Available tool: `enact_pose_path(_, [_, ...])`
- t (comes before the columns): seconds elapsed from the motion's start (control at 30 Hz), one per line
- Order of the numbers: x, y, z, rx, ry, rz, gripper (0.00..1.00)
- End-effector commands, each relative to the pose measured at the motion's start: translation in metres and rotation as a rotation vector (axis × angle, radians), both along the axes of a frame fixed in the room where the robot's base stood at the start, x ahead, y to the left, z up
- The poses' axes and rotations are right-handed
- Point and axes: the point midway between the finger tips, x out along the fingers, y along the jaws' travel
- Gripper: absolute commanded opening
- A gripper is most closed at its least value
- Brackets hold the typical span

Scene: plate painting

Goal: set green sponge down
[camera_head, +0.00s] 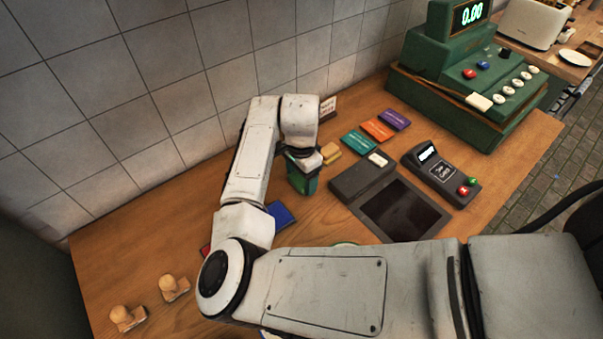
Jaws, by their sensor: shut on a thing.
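The green sponge (304,184) is a dark green block below the end of my arm, in the middle of the head view. My gripper (303,168) is shut on it from above, and the fingers are mostly hidden by the wrist. The sponge looks roughly upright over the wooden counter (235,325). I cannot tell whether its underside touches the wood.
A yellow block (331,151) lies close right of the sponge. Coloured cards (377,130), a black tray device (403,208) and a card terminal (441,174) stand farther right. A blue pad (281,214) lies nearer. Wooden stamps (174,287) stand left. A green register (470,75) stands behind.

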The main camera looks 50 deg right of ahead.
Motion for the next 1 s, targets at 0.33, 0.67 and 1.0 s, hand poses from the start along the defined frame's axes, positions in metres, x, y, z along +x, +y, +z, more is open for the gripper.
enact_pose_path(0.33, [-0.0003, -0.0001, -0.0043, -0.001, 0.000, 0.001, 0.43])
enact_pose_path(0.67, [-0.0002, -0.0002, -0.0046, -0.001, 0.000, 0.001, 0.97])
enact_pose_path(1.0, [0.0001, -0.0002, 0.0010, -0.001, -0.001, 0.000, 0.97])
